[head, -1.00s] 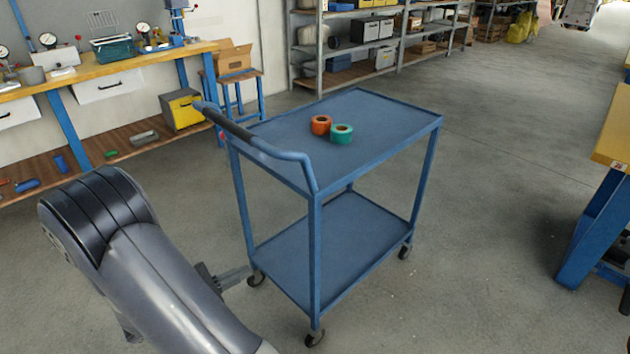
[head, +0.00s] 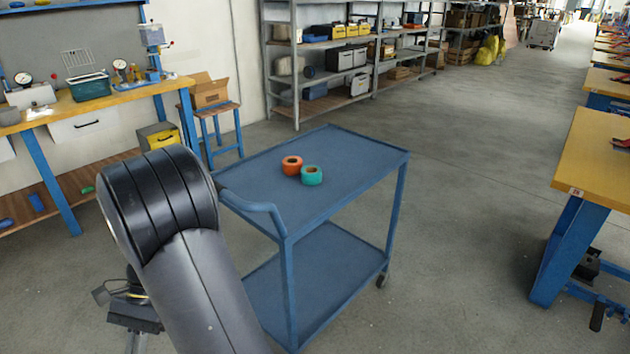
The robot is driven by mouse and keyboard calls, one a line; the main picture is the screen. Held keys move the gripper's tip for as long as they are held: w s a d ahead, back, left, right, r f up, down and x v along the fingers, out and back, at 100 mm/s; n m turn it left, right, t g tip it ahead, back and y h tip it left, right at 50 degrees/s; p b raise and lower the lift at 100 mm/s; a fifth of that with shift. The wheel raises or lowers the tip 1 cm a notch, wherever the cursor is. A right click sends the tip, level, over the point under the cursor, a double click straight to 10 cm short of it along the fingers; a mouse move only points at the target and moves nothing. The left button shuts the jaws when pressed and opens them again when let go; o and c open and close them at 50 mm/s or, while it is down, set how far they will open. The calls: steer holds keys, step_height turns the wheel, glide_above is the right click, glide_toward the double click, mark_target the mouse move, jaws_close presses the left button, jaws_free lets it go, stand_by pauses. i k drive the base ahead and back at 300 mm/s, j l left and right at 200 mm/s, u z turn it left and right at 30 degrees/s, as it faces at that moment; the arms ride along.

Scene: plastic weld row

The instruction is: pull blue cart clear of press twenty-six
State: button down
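The blue cart (head: 350,160) stands upright on the floor in the middle of the head view. It has two shelves. Its push handle (head: 262,212) is at the near left end, partly hidden behind my arm. An orange tape roll (head: 292,165) and a teal tape roll (head: 312,175) sit on its top shelf. My gripper (head: 135,315) shows in part at the lower left, left of my arm and apart from the cart. Its fingers are not clear. A yellow-topped bench (head: 595,150) with blue legs stands at the right; the small tag (head: 576,192) on its edge is hard to read.
A workbench (head: 150,88) and a blue stool with a cardboard box (head: 210,95) stand at the left. Grey shelving (head: 296,70) lines the back wall. Free floor (head: 470,210) lies between the cart and the right bench, with an open aisle behind.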

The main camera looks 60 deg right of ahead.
mark_target(320, 266)
steer(key=k+l, duration=0.15)
steer(key=l, duration=0.2)
steer(key=k+l+z, duration=0.15)
steer(key=l, duration=0.2)
steer(key=k+l, duration=0.1)
steer(key=l, duration=0.25)
steer(key=k+l+z, duration=0.15)
steer(key=l, duration=0.2)
steer(key=k+l, duration=0.1)
steer(key=l, duration=0.3)
steer(key=l+z, duration=0.15)
steer(key=l, duration=0.4)
steer(key=i+l+z, duration=0.1)
steer(key=l, duration=0.5)
steer(key=l+z, duration=0.15)
steer(key=l, duration=0.4)
steer(key=i+l+z, duration=0.15)
steer(key=l, duration=0.4)
steer(key=i+l, duration=0.5)
steer(key=l+z, duration=0.05)
steer(key=l, duration=0.1)
